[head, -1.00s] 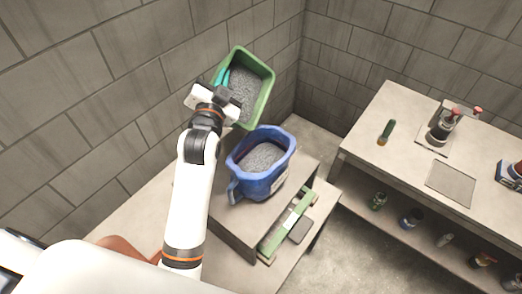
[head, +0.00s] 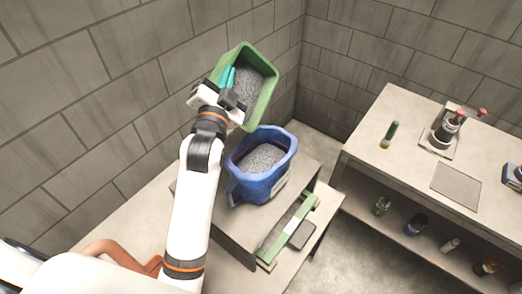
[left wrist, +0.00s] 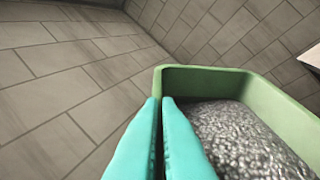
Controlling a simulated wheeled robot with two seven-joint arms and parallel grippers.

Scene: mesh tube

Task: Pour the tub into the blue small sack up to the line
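The green tub (head: 262,99) holds grey granules and is tilted above the far side of the blue small sack (head: 262,190). My left gripper (head: 229,80) is shut on the tub's left wall, with its teal fingers on either side of the rim. The left wrist view shows the fingers (left wrist: 172,130) on the tub wall (left wrist: 205,80), with granules filling its lower part. The sack stands upright and open on a raised block, with grey granules inside. No fill line can be made out. No falling stream is visible. My right gripper is not in view.
A bench (head: 400,135) at the right carries a green-capped tube (head: 389,134) and a red-topped device (head: 446,130), with several jars below. Block walls stand close behind the tub.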

